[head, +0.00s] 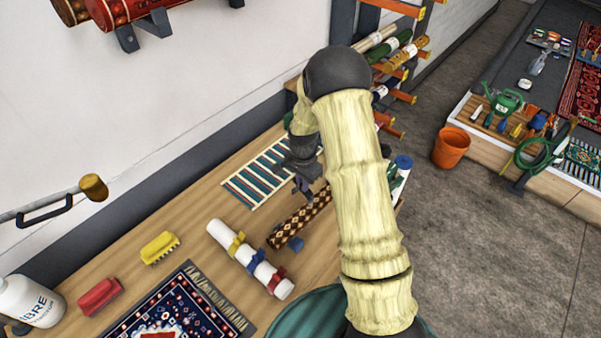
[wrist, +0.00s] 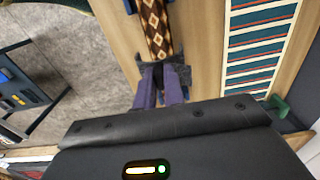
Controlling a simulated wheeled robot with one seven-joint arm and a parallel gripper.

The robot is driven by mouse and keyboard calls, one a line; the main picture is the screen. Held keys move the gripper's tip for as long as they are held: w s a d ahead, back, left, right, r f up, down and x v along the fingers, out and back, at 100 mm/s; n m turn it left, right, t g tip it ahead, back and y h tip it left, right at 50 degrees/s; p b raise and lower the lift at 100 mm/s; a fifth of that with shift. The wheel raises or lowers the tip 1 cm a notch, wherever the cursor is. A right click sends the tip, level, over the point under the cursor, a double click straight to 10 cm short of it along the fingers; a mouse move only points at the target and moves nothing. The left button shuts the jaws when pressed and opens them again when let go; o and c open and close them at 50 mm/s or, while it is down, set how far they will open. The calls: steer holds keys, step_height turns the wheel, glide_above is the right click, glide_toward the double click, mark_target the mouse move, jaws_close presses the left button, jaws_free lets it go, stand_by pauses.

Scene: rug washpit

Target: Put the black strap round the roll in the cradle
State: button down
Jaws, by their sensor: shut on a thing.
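The brown roll with cream diamonds (head: 298,220) lies on the wooden bench, with a blue cradle piece (head: 295,243) at its near end. It also shows in the wrist view (wrist: 157,28), running away from my fingers. My gripper (head: 303,184) is over the far end of the roll. In the wrist view my purple fingers (wrist: 160,84) are shut on a dark piece, the black strap (wrist: 181,75), at the roll's end. Whether the strap goes round the roll or only sits against it I cannot tell. My arm hides part of the bench.
A white tube (head: 226,238) with yellow, blue and red straps lies left of the roll. A striped rug (head: 258,177) lies behind. Yellow (head: 160,247) and red (head: 99,296) brushes, a white bottle (head: 30,301) and a patterned rug (head: 190,308) lie toward the near left.

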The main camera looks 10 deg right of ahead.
mark_target(303, 212)
steer(key=shift+s+r, duration=0.1)
steer(key=shift+s, duration=0.15)
steer(key=shift+w+f, duration=0.25)
steer(key=shift+f, duration=0.2)
steer(key=shift+s+d+f+b, duration=0.15)
steer(key=shift+d+f+b, duration=0.05)
steer(key=shift+f+b, duration=0.35)
steer(key=shift+a+f+b, duration=0.25)
steer(key=shift+f+b, duration=0.4)
steer(key=shift+f, duration=0.4)
steer(key=shift+f+b, duration=3)
steer(key=shift+f, duration=1.3)
steer(key=shift+d, duration=0.1)
steer(key=c, duration=1.4)
jaws_free()
